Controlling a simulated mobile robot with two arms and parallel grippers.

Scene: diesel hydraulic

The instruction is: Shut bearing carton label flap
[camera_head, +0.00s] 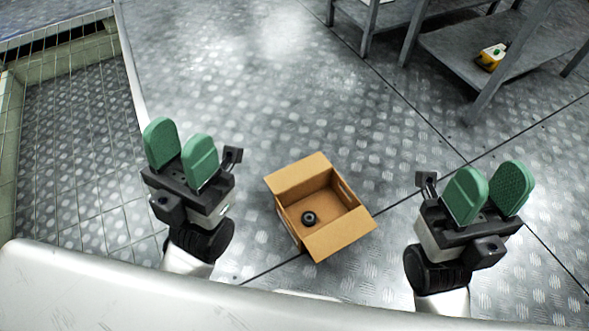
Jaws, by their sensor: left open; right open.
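An open brown carton (288,210) stands on the metal floor between my two grippers. One flap (299,174) is folded outward at its far side, and another flap (340,236) is folded outward at its near side. A small black ring-shaped bearing (309,218) lies inside on the carton's bottom. No label can be made out on either flap. My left gripper (181,147) is open and empty, to the left of the carton. My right gripper (489,190) is open and empty, to the right of it. Neither gripper touches the carton.
A grey metal shelf unit (455,50) stands at the upper right, with a small yellow item (491,57) on its lower shelf. A wire mesh barrier (75,130) runs along the left. The patterned floor (240,90) beyond the carton is clear.

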